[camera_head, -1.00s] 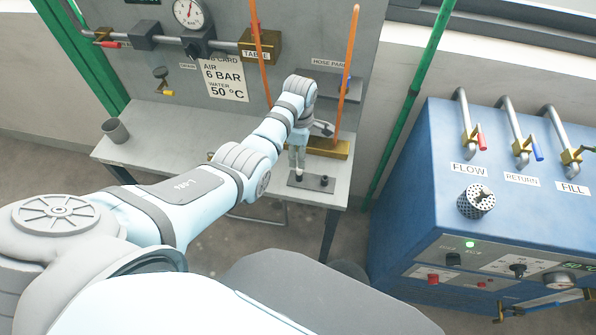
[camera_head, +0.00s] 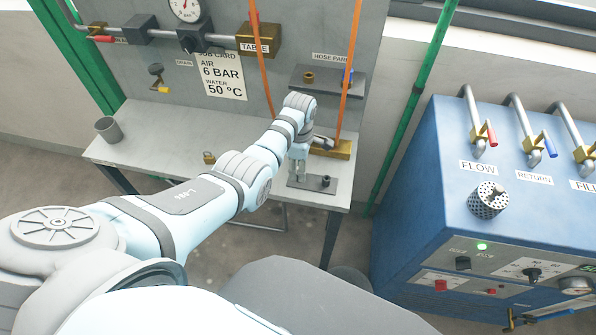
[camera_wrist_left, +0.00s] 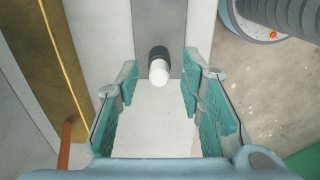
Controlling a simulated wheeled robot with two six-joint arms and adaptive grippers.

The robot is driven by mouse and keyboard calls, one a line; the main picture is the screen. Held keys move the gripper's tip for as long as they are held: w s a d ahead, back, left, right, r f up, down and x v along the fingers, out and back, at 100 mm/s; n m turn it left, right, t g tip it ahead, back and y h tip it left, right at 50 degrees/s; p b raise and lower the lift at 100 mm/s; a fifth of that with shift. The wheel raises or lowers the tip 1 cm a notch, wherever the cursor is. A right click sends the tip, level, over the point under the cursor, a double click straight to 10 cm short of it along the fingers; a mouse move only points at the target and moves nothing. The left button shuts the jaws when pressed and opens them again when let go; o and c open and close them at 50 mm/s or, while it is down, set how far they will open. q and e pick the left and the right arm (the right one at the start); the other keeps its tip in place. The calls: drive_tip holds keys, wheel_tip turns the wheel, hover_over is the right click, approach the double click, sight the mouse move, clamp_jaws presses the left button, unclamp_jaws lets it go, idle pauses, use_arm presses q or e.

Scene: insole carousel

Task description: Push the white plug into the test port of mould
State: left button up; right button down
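A small white plug (camera_wrist_left: 159,73) shows in the left wrist view, its rounded end toward the camera. A dark round collar (camera_wrist_left: 158,53) is right behind it, over a grey plate. I cannot tell whether the plug sits in the collar. My left gripper (camera_wrist_left: 160,78) has its teal fingers spread, one on each side of the plug, with a gap on both sides. In the head view my left gripper (camera_head: 297,180) points down over the grey plate (camera_head: 312,192) on the bench, left of a short dark post (camera_head: 325,180). No mould is recognisable. My right gripper is out of view.
A brass block (camera_head: 335,149) lies behind the gripper, with orange hoses near it. A small padlock-like brass item (camera_head: 209,157) and a grey cup (camera_head: 109,129) are on the bench (camera_head: 150,150). A blue machine (camera_head: 440,190) stands to the right.

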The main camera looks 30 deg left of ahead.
use_arm(q)
drive_tip(key=shift+p, duration=0.35)
idle(0.7)
clamp_jaws()
drive_tip(key=shift+r, duration=0.1)
drive_tip(key=shift+r+p, duration=1.45)
drive_tip(key=shift+p, duration=0.15)
drive_tip(key=shift+r+p, duration=0.75)
drive_tip(key=shift+r, duration=0.7)
drive_tip(key=shift+r, duration=0.1)
